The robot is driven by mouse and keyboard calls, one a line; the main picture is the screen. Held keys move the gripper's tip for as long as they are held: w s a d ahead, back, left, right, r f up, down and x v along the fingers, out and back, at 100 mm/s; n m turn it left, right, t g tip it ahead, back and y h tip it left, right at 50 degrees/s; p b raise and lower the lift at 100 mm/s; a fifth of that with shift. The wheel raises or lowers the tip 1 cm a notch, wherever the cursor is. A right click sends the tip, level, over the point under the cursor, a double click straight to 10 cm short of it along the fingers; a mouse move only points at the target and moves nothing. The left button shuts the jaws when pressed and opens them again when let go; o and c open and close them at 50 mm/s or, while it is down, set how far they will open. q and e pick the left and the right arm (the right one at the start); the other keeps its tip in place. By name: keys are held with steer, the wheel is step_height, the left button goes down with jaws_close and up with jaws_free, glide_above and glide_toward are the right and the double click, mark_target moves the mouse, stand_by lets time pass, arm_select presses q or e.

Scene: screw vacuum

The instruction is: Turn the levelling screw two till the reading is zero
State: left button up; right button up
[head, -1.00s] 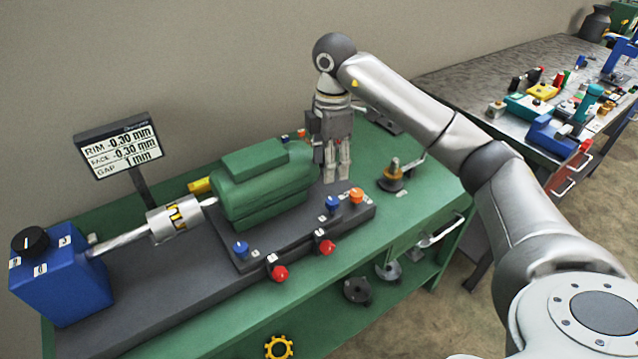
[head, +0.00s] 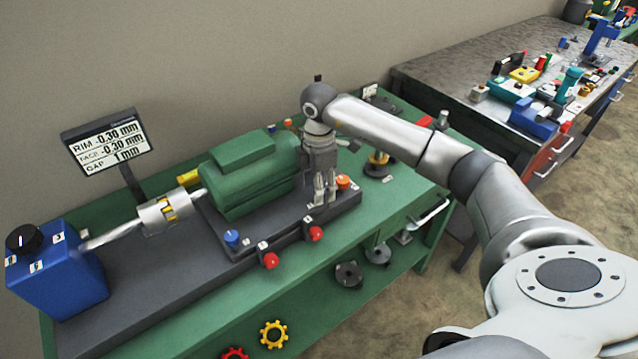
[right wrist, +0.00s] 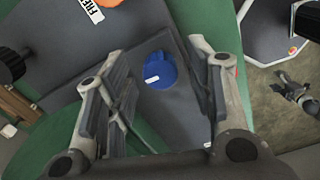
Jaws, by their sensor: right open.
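My right gripper (head: 322,201) points down, open, at the right end of the dark base plate (head: 283,226). In the right wrist view a blue screw head (right wrist: 160,72) shows between its spread fingers (right wrist: 163,95), with clear space on both sides. That screw is hidden behind the gripper in the head view. Another blue screw (head: 232,238) and two red screws (head: 270,260) (head: 315,233) are along the near side. Their number tags are too small to read. The display (head: 106,142) reads RIM -0.30 mm, FACE -0.30 mm, GAP 1 mm. My left gripper is out of view.
The green motor (head: 245,175) stands on the plate, close left of the gripper. An orange knob (head: 343,182) is close to its right. A silver coupling (head: 163,214) joins the shaft from the blue box (head: 58,272). A second bench (head: 440,78) stands behind right.

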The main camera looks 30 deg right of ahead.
steer(key=c, duration=1)
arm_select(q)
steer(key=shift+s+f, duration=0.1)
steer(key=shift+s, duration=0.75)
arm_select(e)
steer(key=shift+c, duration=0.2)
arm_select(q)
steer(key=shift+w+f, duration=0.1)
arm_select(e)
steer(key=shift+n, duration=0.4)
